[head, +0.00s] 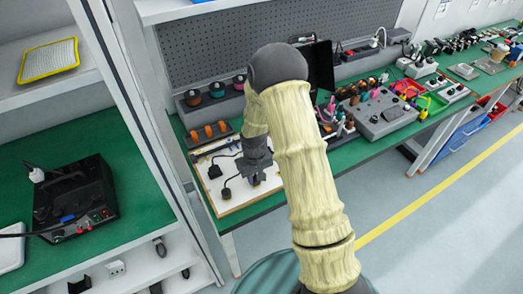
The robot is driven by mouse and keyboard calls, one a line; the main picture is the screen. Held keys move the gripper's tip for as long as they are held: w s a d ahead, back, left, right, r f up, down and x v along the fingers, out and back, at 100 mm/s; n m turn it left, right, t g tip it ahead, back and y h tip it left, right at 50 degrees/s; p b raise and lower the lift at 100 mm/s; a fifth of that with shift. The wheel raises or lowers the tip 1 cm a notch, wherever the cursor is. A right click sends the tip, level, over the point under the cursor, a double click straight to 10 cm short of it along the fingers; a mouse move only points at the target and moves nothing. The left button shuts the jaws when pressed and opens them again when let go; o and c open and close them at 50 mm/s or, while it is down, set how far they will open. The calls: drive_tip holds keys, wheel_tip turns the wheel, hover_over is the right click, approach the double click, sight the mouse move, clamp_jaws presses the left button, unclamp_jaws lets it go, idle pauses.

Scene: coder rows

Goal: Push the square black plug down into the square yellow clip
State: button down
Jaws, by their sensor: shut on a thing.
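My gripper (257,178) points down over the white wood-edged board (236,204) on the green bench, in the middle of the head view. Its jaws are shut on a small dark thing that fits the square black plug; the jaws hide most of it. A speck of yellow shows right at the fingertips, perhaps the square yellow clip, but it is too small to tell. I cannot tell whether the plug touches or sits in the clip. One black plug (214,171) with a cord lies on the board to the left, and another (227,194) lies nearer the front.
My arm hides the board's right side. Orange-filled holders (208,132) stand behind the board, below a grey pegboard (225,50). A grey control box (384,115) and tools crowd the bench to the right. A shelf upright stands close on the left.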

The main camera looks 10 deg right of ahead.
drive_tip(key=shift+f, duration=0.1)
drive_tip(key=c, duration=1.1)
unclamp_jaws()
wheel_tip(320, 180, up, 17)
drive_tip(key=shift+r+b, duration=0.2)
drive_tip(key=shift+b, duration=0.45)
